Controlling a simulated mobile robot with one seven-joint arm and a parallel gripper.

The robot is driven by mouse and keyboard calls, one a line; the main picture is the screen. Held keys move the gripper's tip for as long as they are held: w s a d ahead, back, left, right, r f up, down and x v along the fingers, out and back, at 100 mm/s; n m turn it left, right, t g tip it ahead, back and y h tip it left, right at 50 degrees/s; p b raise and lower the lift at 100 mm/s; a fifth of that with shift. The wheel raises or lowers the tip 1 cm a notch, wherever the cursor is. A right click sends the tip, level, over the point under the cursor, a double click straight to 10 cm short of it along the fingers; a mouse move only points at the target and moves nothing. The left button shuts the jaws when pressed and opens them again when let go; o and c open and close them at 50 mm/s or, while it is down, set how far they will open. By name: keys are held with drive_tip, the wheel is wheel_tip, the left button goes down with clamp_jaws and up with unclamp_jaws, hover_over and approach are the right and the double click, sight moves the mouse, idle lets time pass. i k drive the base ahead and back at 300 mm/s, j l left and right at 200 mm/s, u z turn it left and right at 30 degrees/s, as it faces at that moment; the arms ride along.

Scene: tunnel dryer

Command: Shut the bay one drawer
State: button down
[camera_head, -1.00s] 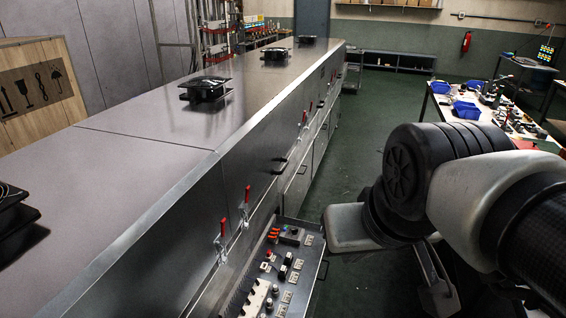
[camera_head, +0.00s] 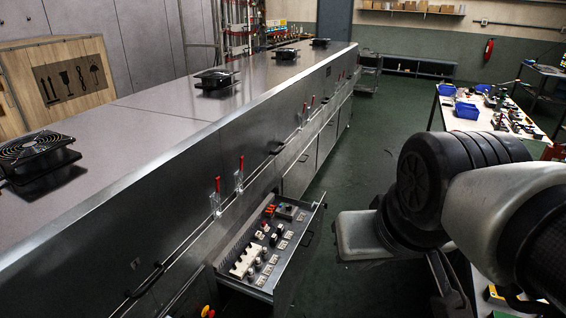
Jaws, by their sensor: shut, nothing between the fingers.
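The bay one drawer, as I take it, is the open drawer (camera_head: 285,281) on the aisle side of the long steel dryer (camera_head: 155,160). It stands pulled out to the right, low in the middle of the view. A dark handle (camera_head: 308,239) is on its outer face. Inside are rows of switches, terminals and red and white electrical parts (camera_head: 262,252). My arm fills the right side, with a grey link a little right of the drawer and a visible gap between them. I see no fingertips; my gripper is not in view.
Red-handled toggle clamps (camera_head: 240,176) and black handles line the dryer's side. Fans (camera_head: 215,78) sit on its top. A wooden crate (camera_head: 58,80) stands behind it. A workbench (camera_head: 480,115) with blue bins is at right. Green floor (camera_head: 385,150) lies clear between.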

sight(281, 288)
drive_tip(key=k+l, duration=0.25)
drive_tip(key=k+l+u, duration=0.1)
drive_tip(key=k+l, duration=0.15)
drive_tip(key=k, duration=0.25)
drive_tip(key=i+j+z, duration=0.2)
drive_tip(key=i+j, duration=0.4)
drive_tip(key=i, duration=0.3)
drive_tip(key=i+j+z, duration=0.2)
drive_tip(key=i+j, duration=0.55)
drive_tip(key=i, duration=0.15)
